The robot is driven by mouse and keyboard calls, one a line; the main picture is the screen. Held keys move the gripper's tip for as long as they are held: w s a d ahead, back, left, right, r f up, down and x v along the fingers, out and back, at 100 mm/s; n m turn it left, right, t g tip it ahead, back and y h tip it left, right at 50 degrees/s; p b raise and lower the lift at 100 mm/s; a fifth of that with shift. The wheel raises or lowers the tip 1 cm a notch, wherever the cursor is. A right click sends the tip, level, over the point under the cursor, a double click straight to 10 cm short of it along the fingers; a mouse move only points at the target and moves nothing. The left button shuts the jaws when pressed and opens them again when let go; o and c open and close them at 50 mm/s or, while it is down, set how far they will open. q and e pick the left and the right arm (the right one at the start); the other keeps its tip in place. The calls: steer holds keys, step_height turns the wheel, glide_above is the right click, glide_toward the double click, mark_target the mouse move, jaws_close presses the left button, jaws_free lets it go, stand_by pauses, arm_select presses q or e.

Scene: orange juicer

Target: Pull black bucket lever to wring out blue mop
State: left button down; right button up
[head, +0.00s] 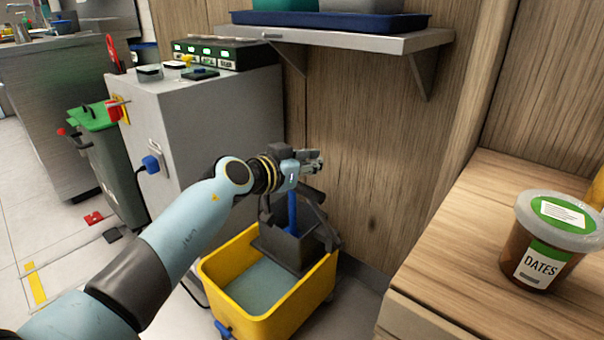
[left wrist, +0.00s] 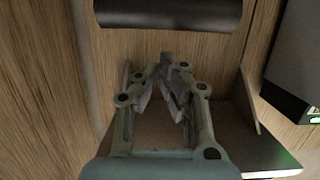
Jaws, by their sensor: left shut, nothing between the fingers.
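The yellow bucket (head: 262,312) stands on the floor with greyish water in it. A black wringer (head: 287,247) sits at its back right. A short piece of the blue mop (head: 292,212) stands upright in the wringer; my arm hides what is above it. Dark lever parts (head: 312,194) show just below my left gripper (head: 314,160). In the left wrist view my left gripper (left wrist: 164,72) is shut and empty, its fingertips together. A thick dark bar (left wrist: 170,13) lies beyond the fingertips there, apart from them; it looks like the lever's handle. My right gripper is out of view.
A wooden wall stands close behind the bucket. A grey cabinet (head: 215,115) is at left, a metal shelf (head: 375,42) above. A wooden counter (head: 450,255) with a dates tub (head: 545,235) is at right. A green-lidded bin (head: 108,150) stands farther left.

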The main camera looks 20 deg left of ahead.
mark_target(306, 186)
arm_select(q)
steer(key=shift+s+a+f+b, duration=0.25)
steer(key=shift+s+f+b, duration=0.35)
steer(key=shift+f, duration=0.45)
steer(key=shift+s+f, duration=0.1)
steer(key=shift+s, duration=0.1)
steer(key=shift+a, duration=0.1)
